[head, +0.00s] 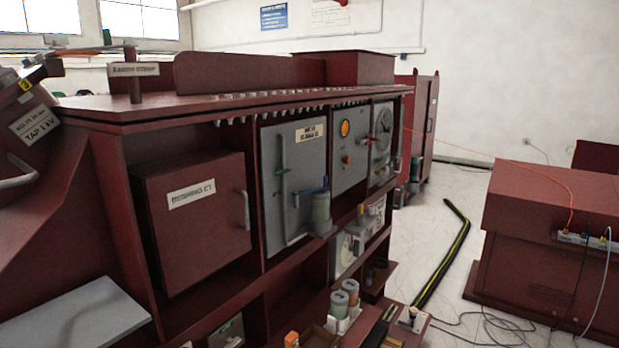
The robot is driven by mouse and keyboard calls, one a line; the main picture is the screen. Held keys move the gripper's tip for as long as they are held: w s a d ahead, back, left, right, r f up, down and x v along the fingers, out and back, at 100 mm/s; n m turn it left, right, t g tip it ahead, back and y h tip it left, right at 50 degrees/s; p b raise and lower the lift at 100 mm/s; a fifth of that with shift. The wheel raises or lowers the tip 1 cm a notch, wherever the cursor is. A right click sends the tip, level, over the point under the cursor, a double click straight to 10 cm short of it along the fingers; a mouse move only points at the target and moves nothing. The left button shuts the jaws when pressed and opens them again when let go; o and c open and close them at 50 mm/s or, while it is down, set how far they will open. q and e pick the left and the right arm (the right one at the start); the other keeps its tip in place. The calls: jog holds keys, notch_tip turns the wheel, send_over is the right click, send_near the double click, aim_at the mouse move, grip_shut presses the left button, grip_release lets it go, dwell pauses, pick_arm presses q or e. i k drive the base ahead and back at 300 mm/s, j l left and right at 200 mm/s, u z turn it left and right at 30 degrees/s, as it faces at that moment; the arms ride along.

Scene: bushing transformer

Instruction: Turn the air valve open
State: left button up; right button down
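No part labelled as an air valve can be read in the head view. A grey-green cylinder (320,212) with a blue-green top piece stands upright in front of the tall grey panel (285,190); I cannot tell whether it is the valve. A small green upright piece (107,37) shows above the cabinet top at the far left, by a thin horizontal bar; its use is also unclear. No handle position can be made out. Neither of my grippers is in view.
A long dark red cabinet (190,110) fills the left and middle, with a "BUSHING CT" box (196,220) and grey panels. Cups (343,297) stand low in front. A red unit (540,230) stands right. A black-yellow floor strip (442,258) crosses the pale floor between.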

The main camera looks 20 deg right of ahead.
aim_at(279, 172)
jog(key=z, duration=0.4)
jog(key=i+l+z, duration=0.1)
jog(key=z, duration=0.35)
jog(key=i+z, duration=0.15)
jog(key=z, duration=0.7)
jog(key=i+j, duration=0.15)
jog(key=i, duration=0.25)
